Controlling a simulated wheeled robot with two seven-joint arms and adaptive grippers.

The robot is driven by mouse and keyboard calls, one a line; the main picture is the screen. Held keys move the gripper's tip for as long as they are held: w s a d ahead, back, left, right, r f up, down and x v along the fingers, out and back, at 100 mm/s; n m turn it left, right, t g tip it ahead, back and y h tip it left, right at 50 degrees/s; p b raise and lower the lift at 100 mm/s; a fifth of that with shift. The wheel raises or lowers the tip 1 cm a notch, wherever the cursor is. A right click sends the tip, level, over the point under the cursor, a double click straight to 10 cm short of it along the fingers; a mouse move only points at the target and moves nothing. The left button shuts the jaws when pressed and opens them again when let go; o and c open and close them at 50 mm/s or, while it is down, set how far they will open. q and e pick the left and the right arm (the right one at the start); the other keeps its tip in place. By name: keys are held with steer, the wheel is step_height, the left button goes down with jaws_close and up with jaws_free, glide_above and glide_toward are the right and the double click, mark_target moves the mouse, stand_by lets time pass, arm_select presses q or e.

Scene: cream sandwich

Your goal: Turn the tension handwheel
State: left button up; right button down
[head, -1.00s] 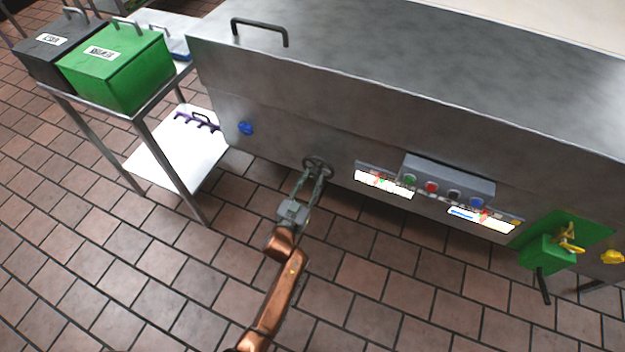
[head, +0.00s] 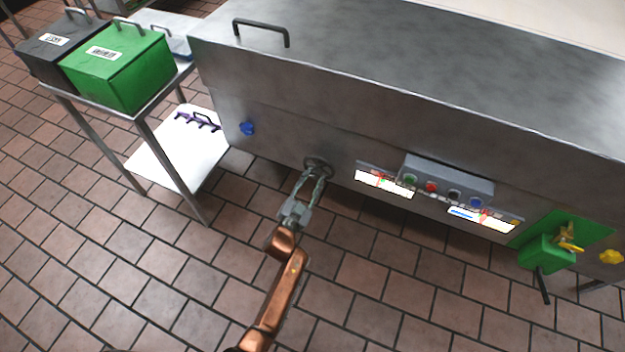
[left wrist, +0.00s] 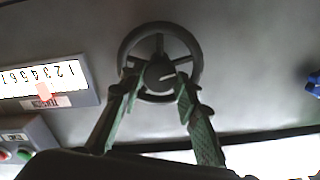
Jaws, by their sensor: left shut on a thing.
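The tension handwheel (head: 318,164) is a dark spoked wheel on the front face of the steel machine. In the left wrist view the handwheel (left wrist: 159,62) shows its rim, spokes and round hub with a light mark. My left gripper (head: 316,173) reaches it from below, its fingers on either side of the hub. In the left wrist view the fingertips of my left gripper (left wrist: 158,78) lie against the hub, shut on it. The tension scale (left wrist: 45,82), with numbers and a pinkish pointer, is left of the wheel. My right gripper is not in view.
The panel of coloured buttons (head: 447,182) is right of the wheel. A blue knob (head: 246,128) is to its left. A green box with yellow handle (head: 548,252) stands at far right. A cart (head: 150,105) with green and black bins is at left. Open tiled floor lies in front.

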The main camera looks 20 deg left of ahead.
arm_select(q)
steer(key=shift+r+m, duration=0.1)
steer(key=shift+m, duration=1)
steer(key=o, duration=1.2)
steer(key=shift+c, duration=0.2)
steer(key=shift+s, duration=0.2)
steer(key=s, duration=0.7)
